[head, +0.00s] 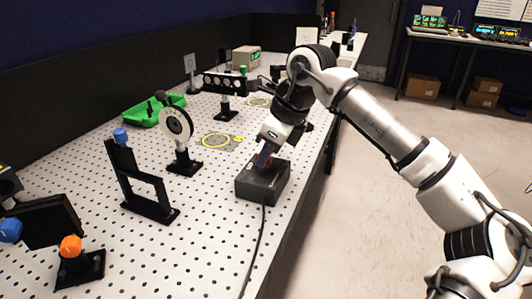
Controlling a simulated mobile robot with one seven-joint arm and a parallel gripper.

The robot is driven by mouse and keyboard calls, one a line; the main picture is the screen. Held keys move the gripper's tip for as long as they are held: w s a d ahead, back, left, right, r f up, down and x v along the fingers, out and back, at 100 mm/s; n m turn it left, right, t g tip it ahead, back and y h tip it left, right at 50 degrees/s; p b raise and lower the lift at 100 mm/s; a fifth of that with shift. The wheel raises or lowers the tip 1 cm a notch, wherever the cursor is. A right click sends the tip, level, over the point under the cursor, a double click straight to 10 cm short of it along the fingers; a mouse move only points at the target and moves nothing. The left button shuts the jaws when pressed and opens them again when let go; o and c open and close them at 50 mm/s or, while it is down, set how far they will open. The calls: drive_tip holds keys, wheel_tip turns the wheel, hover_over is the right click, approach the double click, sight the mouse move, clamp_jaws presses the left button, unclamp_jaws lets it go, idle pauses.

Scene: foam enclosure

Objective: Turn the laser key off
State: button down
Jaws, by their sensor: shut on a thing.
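A black box (258,187) with a cable at its front sits near the right edge of the perforated table. My gripper (264,161) reaches down to the top of this box and is shut on the laser key there. The fingers cover the key, so its shape and the way it points cannot be made out. A small reddish patch shows beside the fingers on the box top.
The perforated table (215,240) holds a black frame mount (150,206), a round disc mount (177,124), an orange-knobbed mount (72,262) and a green tray (150,112). The black cable (257,245) runs forward from the box. Open floor lies to the right.

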idle(0.4)
drive_tip(key=c, duration=1.5)
unclamp_jaws()
drive_tip(key=shift+c, duration=0.2)
drive_tip(key=v, duration=1.3)
drive_tip(key=shift+r, duration=0.4)
drive_tip(key=shift+d, duration=0.15)
